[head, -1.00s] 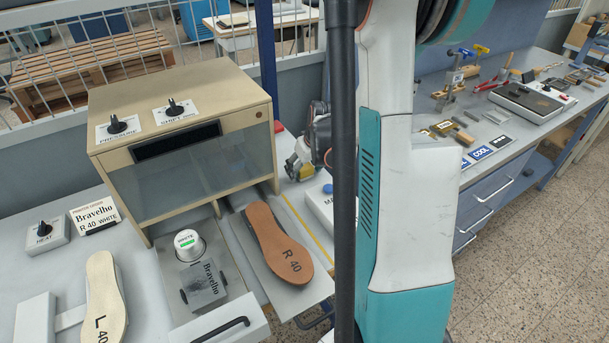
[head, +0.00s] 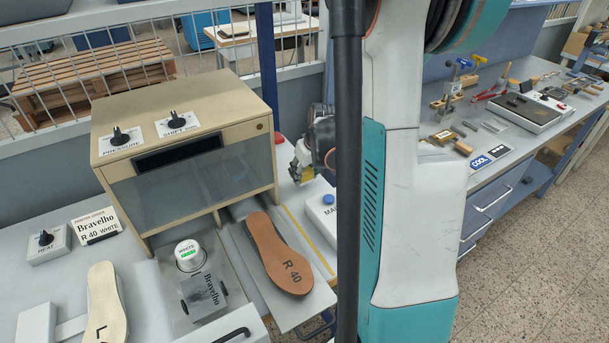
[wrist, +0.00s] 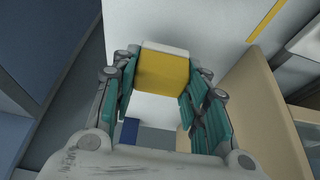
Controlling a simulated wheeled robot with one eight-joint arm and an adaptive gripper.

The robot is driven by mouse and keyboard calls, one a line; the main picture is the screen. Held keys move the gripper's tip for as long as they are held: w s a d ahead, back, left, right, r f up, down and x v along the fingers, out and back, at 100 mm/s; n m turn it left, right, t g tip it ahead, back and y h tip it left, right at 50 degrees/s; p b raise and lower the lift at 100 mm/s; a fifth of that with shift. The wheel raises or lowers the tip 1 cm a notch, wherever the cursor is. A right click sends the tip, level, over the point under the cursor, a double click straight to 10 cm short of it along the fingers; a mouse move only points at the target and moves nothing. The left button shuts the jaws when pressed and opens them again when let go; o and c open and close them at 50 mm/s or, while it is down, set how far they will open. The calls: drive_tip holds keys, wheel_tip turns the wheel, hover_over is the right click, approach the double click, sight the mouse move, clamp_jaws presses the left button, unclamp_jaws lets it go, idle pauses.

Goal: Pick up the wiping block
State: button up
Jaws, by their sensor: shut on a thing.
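The wiping block (wrist: 163,75), yellow with a pale white strip along its far edge, sits between the fingers of my gripper (wrist: 163,68) in the wrist view. The teal-padded fingers are shut on its left and right sides. In the head view my gripper (head: 299,172) hangs just right of the beige press cabinet, partly hidden behind my arm, with a bit of yellow showing at its fingers. A pale surface lies beyond the block in the wrist view; I cannot tell the gap between them.
The beige press cabinet (head: 185,130) stands close left of my gripper. A brown R 40 insole (head: 272,250) lies on a plate in front. A white box with a blue button (head: 325,212) is close by. Tools and a dark-topped tray (head: 527,108) occupy the right bench.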

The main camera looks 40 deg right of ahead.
wheel_tip(320, 180, up, 18)
drive_tip(key=p, duration=0.5)
drive_tip(key=shift+f+p, duration=0.2)
drive_tip(key=shift+p, duration=0.15)
drive_tip(key=shift+o, duration=0.5)
drive_tip(key=shift+c, duration=0.4)
